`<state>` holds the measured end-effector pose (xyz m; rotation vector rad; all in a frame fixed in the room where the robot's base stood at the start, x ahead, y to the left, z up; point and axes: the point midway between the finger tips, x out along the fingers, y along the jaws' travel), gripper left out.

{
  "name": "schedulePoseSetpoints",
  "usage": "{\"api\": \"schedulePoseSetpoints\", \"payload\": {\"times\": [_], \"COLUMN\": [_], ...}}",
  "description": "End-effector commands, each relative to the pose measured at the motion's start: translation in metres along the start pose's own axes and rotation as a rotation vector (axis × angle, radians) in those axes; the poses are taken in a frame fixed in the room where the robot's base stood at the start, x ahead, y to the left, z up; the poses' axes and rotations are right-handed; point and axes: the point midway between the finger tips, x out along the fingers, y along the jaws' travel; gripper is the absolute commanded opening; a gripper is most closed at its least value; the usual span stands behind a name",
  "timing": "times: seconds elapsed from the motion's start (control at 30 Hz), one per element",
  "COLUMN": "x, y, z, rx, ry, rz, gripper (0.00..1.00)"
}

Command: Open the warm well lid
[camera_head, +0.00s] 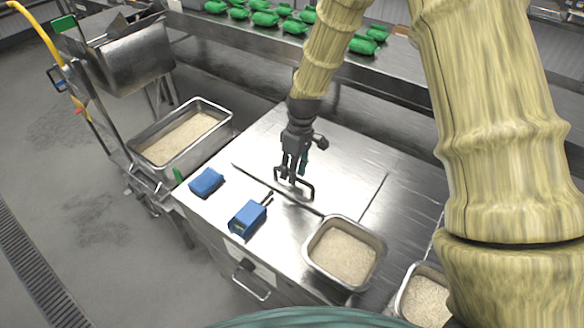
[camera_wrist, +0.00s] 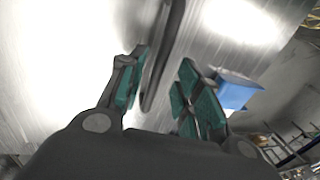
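The warm well lid (camera_head: 335,170) is a flat metal panel lying shut, flush in the steel counter top, with a dark bar handle (camera_head: 306,194) near its front edge. My gripper (camera_head: 292,172) points down at the handle. In the wrist view the handle (camera_wrist: 166,50) runs between the two green-padded fingers of my gripper (camera_wrist: 164,66). The fingers are apart, with a visible gap on the right side of the bar. The left finger is close to the bar; I cannot tell whether it touches.
Rice pans stand front right (camera_head: 311,262) and left (camera_head: 226,118). Green packs (camera_head: 265,18) lie on the rear counter.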

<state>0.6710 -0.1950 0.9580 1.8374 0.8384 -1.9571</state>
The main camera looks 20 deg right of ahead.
Motion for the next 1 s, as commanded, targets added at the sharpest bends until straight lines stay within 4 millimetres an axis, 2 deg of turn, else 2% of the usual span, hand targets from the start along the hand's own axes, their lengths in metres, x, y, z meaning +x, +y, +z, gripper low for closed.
{"api": "schedulePoseSetpoints", "payload": {"times": [0.17,0.3,0.37,0.77,1.0], "x": [0.004,0.006,0.006,0.004,-0.009], "y": [0.005,0.008,0.008,0.009,0.009], "z": [-0.006,-0.008,-0.009,-0.007,-0.009], "rx": [0.001,0.002,0.002,0.003,0.002], "ry": [-0.007,-0.008,-0.008,-0.01,-0.009], "rz": [-0.006,-0.007,-0.006,-0.012,-0.064], "gripper": [0.34,0.08,0.0,0.0,0.0]}}
